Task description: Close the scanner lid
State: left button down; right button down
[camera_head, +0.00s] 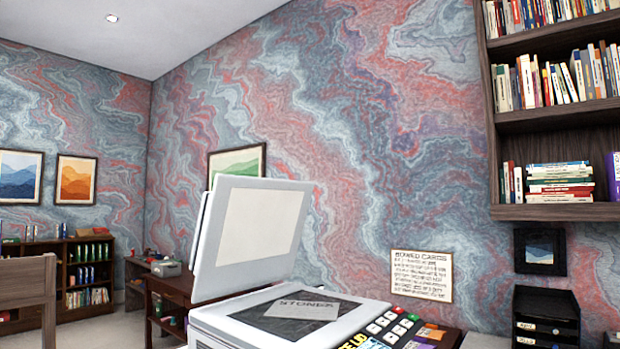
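A white scanner (225,321) stands at the lower middle of the head view. A grey sheet with printed letters (302,309) lies on the dark glass of the scanner bed. A panel with several coloured buttons (393,326) is at the scanner's right front. The scanner's lower part is cut off by the frame edge. Neither of my grippers shows in this view.
A black tray stack (545,318) stands at the right. A wooden bookshelf (550,120) hangs on the wall above it. A notice card (422,275) is on the wall behind the scanner. A wooden desk (170,290) and a low bookcase (85,275) are at the left.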

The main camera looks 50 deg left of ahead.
aim_at(249, 231)
jog(key=i, duration=0.9)
jog(key=u, duration=0.35)
